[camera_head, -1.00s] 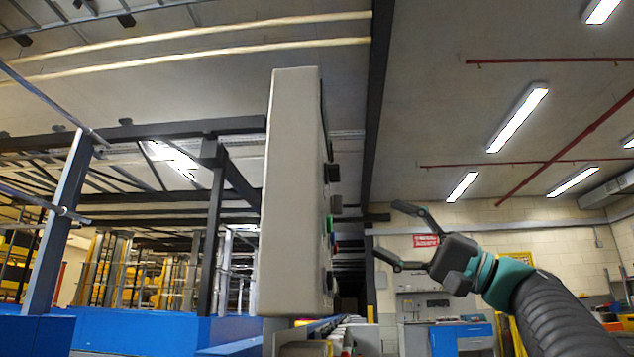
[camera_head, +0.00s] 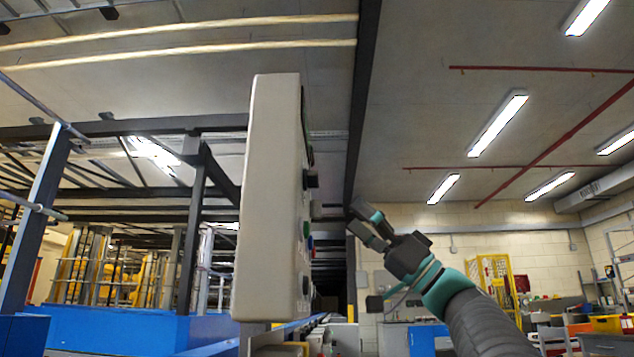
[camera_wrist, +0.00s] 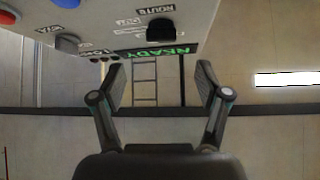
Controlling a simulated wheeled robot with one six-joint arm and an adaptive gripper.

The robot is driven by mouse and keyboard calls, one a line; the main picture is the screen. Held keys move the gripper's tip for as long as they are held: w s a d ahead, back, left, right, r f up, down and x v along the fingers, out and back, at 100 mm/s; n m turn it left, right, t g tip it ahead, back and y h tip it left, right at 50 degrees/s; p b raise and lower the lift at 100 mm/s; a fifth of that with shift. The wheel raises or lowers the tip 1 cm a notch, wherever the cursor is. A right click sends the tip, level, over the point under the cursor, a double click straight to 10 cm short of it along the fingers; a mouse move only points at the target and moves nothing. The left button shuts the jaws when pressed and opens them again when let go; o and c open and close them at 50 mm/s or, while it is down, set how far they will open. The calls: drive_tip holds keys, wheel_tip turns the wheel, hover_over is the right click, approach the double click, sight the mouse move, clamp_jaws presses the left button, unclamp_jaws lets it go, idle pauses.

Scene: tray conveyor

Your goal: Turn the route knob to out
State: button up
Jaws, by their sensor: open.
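The grey control box (camera_head: 268,200) stands nearly edge-on in the head view, its controls on the right face. In the wrist view its panel (camera_wrist: 110,15) crosses the top. The black route knob (camera_wrist: 160,30) sits there by the upside-down ROUTE and OUT labels. Which way the knob points is not clear. My gripper (camera_head: 362,226) is right of the box face in the head view, apart from it. In the wrist view my gripper (camera_wrist: 160,85) has its two fingers spread and empty, with the knob beyond and above the gap.
A green lit display (camera_wrist: 155,52) is beside the knob. A dark post (camera_head: 352,170) rises behind the box. Open air lies around my gripper.

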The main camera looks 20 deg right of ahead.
sight(317, 183)
drive_tip(key=p+x, duration=0.3)
drive_tip(key=x, duration=0.6)
drive_tip(key=shift+a+r, duration=0.2)
drive_tip(key=shift+r, duration=0.1)
drive_tip(key=shift+m, duration=0.3)
drive_tip(key=c, duration=1.2)
